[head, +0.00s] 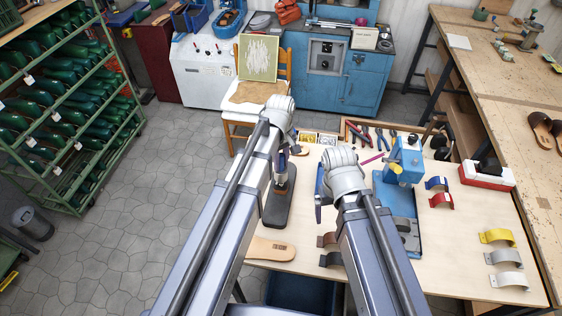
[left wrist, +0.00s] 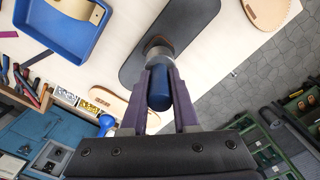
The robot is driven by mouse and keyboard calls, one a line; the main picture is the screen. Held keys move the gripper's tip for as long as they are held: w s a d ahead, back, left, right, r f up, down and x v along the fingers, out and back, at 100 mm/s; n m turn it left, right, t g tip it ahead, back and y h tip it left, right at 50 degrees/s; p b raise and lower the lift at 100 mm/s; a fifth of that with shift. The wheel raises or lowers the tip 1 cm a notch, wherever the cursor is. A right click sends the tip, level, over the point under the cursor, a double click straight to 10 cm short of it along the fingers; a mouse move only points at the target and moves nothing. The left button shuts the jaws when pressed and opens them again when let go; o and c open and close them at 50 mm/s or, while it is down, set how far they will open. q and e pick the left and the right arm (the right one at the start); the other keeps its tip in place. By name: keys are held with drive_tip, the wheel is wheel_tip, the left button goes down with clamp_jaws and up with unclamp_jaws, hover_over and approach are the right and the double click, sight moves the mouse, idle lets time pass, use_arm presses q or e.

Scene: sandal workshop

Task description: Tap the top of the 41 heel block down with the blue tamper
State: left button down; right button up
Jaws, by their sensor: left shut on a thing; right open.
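My left gripper (head: 283,168) is shut on the blue tamper (left wrist: 158,92), whose blue handle sits between the fingers in the left wrist view. The tamper's grey lower part (left wrist: 160,56) points down at a dark pad (head: 277,212) on the table. A brown round piece (left wrist: 157,41) shows at the tamper's lower end, over the pad; I cannot read a 41 on it, nor tell whether the two touch. The pad also shows in the left wrist view (left wrist: 190,22). My right gripper (head: 320,188) is open and empty, to the right of the pad.
A tan sole (head: 272,249) lies before the pad. A blue press (head: 405,165) stands on the right, with several coloured straps (head: 440,200) beyond. Pliers (head: 368,137) lie in a wooden tray at the back. A blue tray-like thing (left wrist: 82,48) shows in the left wrist view.

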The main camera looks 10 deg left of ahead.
sight(281, 155)
use_arm(q)
wheel_tip(281, 155, up, 4)
drive_tip(key=p, duration=0.4)
drive_tip(key=shift+f, duration=0.1)
idle(0.5)
